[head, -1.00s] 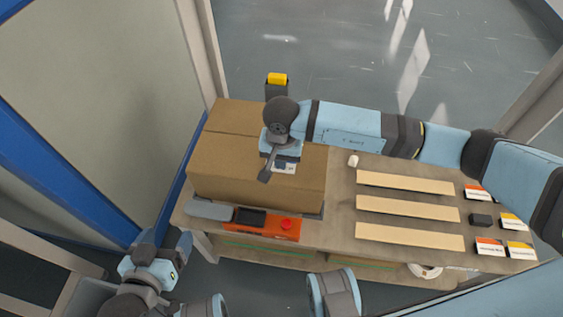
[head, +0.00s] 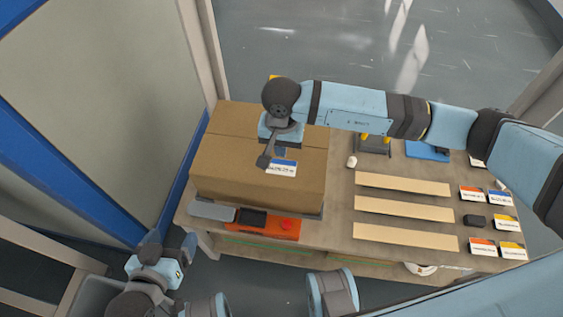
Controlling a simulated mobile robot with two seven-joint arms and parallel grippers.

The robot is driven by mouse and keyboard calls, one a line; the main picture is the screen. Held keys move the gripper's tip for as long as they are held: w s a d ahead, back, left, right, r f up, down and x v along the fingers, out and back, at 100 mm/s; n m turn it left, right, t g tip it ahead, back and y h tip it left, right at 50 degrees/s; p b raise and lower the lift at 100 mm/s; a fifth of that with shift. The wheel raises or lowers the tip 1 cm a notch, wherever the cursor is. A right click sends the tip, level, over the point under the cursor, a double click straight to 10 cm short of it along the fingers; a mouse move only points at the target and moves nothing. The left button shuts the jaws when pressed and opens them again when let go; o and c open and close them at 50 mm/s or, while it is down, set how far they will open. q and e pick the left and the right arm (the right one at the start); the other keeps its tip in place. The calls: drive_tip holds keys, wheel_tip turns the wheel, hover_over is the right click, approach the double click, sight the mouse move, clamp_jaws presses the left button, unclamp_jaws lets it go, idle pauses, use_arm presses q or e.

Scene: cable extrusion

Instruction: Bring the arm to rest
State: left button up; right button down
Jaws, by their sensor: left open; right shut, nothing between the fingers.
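My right arm reaches in from the right across the table. Its gripper (head: 266,161) is shut and empty, pointing down over the closed cardboard box (head: 235,175), next to a white and blue label (head: 282,168) on the box. I cannot tell whether the fingertips touch the box. My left arm is low at the left, clear of the table. Its gripper (head: 168,245) is open and empty beside the table's left front corner.
The wooden table (head: 341,215) holds an orange device with a red button (head: 286,225), three pale strips (head: 403,209) and several label cards (head: 472,194). Floor is free beyond the table.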

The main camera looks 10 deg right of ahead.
use_arm(q)
drive_tip(key=shift+w+r, duration=0.1)
drive_tip(key=shift+r, duration=0.25)
use_arm(e)
drive_tip(key=shift+r, duration=0.3)
